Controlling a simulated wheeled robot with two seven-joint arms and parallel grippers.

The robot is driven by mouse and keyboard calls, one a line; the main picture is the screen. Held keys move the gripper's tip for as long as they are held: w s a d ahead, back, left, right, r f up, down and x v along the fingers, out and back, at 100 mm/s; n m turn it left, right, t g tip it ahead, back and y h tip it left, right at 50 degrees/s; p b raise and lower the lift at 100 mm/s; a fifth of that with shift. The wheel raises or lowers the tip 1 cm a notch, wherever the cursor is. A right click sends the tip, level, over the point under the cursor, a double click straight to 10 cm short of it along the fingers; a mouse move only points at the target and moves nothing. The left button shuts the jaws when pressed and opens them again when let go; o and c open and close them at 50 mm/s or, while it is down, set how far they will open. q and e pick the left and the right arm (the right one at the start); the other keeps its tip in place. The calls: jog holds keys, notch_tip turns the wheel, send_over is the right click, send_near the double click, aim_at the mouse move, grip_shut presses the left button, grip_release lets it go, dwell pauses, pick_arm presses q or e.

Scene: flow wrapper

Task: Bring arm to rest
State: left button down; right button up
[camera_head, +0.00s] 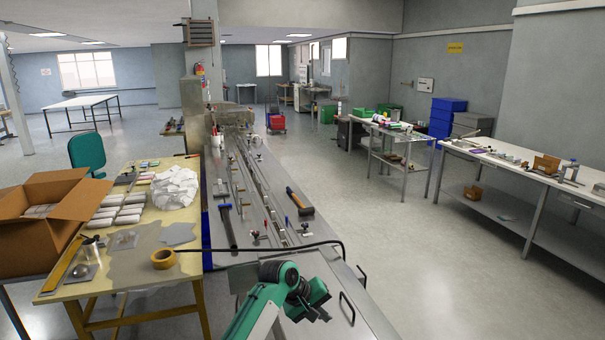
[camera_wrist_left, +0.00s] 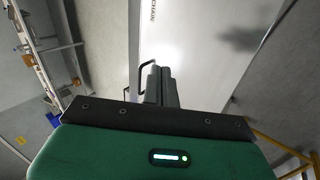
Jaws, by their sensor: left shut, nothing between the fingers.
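My left arm, green and grey, comes in at the bottom of the head view. Its gripper (camera_head: 316,310) is over the near end of the steel machine bench (camera_head: 290,265). In the left wrist view the dark fingers of the left gripper (camera_wrist_left: 161,82) are together with nothing between them. A pale panel with dark lettering (camera_wrist_left: 165,30) lies beyond the fingertips. My right gripper is in neither view.
Metal handles (camera_head: 347,305) and a black cable (camera_head: 280,246) are close to the left gripper. Open floor (camera_head: 430,270) lies to the right, before a white workbench (camera_head: 540,178).

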pick_arm(q)
jog(key=s+a+f+m+y, duration=0.1)
jog(key=s+a+f, duration=0.4)
jog(key=s, duration=0.2)
jog(key=s+a+f+m+t+y, duration=0.1)
jog(key=s+a+f, duration=0.35)
jog(key=s, duration=0.35)
jog(key=s+a+f+m+y, duration=0.1)
jog(key=s+a+f, duration=0.3)
jog(key=s+a, duration=0.25)
jog(key=s+a+r+m+y, duration=0.1)
jog(key=s+a, duration=0.3)
jog(key=s, duration=0.4)
jog(key=s+a+r+y, duration=0.1)
jog(key=s+a+r, duration=0.1)
jog(key=s+a, duration=0.35)
jog(key=s+a+r+m+y, duration=0.1)
jog(key=s+a+y, duration=0.15)
jog(key=s, duration=0.65)
notch_tip(320, 180, down, 30)
jog(key=f+g, duration=0.1)
jog(key=s+a+f, duration=0.2)
jog(key=s+f, duration=0.7)
jog(key=f, duration=0.1)
jog(key=s+a+f+g+b, duration=0.1)
jog(key=s+a+f, duration=0.1)
jog(key=s+f, duration=0.8)
jog(key=shift+s+f+m+h, duration=0.25)
jog(key=shift+f+m+h, duration=0.1)
jog(key=shift+f, duration=0.3)
